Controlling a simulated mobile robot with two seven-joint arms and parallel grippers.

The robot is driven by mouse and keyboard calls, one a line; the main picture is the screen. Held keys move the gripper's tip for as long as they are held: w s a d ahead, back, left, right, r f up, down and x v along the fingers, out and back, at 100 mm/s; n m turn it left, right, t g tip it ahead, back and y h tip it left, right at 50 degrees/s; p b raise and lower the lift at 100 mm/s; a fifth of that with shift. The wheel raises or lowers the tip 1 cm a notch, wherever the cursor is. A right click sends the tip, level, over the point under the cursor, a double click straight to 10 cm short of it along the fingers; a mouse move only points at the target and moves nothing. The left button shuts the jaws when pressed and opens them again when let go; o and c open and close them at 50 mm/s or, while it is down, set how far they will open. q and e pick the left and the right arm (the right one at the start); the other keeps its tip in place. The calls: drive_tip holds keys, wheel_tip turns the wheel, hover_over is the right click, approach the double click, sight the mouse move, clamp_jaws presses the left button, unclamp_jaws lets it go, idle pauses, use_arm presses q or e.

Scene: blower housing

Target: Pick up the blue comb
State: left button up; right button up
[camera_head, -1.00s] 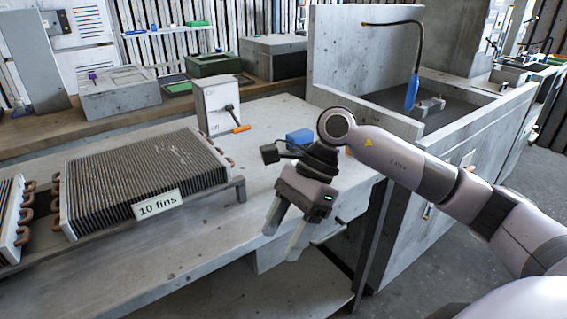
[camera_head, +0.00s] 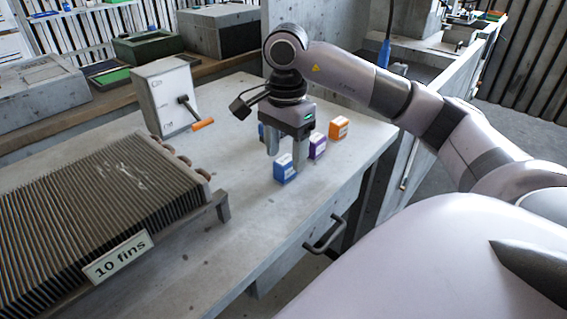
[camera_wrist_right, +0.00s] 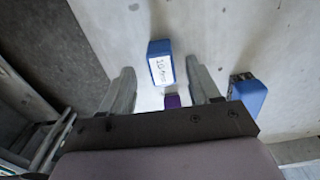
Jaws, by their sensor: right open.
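A blue block-like comb (camera_head: 286,170) with a white label stands on the grey bench, just below my right gripper (camera_head: 284,150) in the head view. In the right wrist view the labelled blue comb (camera_wrist_right: 158,62) is ahead of the open fingers, roughly in line with the gap between them. The right gripper (camera_wrist_right: 166,85) points down, open and empty. A second blue object (camera_head: 262,131) is mostly hidden behind the gripper; a blue object also shows right of the fingers in the wrist view (camera_wrist_right: 250,97). My left gripper is not in view.
A purple block (camera_head: 318,147) and an orange block (camera_head: 339,128) stand close by on the bench. A finned coil (camera_head: 110,205) with a "10 fins" sign (camera_head: 118,257) lies at left. A switch box (camera_head: 163,97) with an orange-handled lever stands behind. A drawer handle (camera_head: 325,236) juts from the front.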

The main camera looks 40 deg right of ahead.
sight(285, 159)
wheel_tip(285, 159, down, 4)
drive_tip(key=shift+w+d+f, duration=0.1)
drive_tip(key=shift+f, duration=0.05)
drive_tip(key=c, duration=1.1)
wheel_tip(285, 159, up, 7)
drive_tip(key=shift+w+f+p, duration=0.1)
drive_tip(key=shift+p, duration=0.2)
drive_tip(key=shift+r+p, duration=2.95)
drive_tip(key=shift+r, duration=3.7)
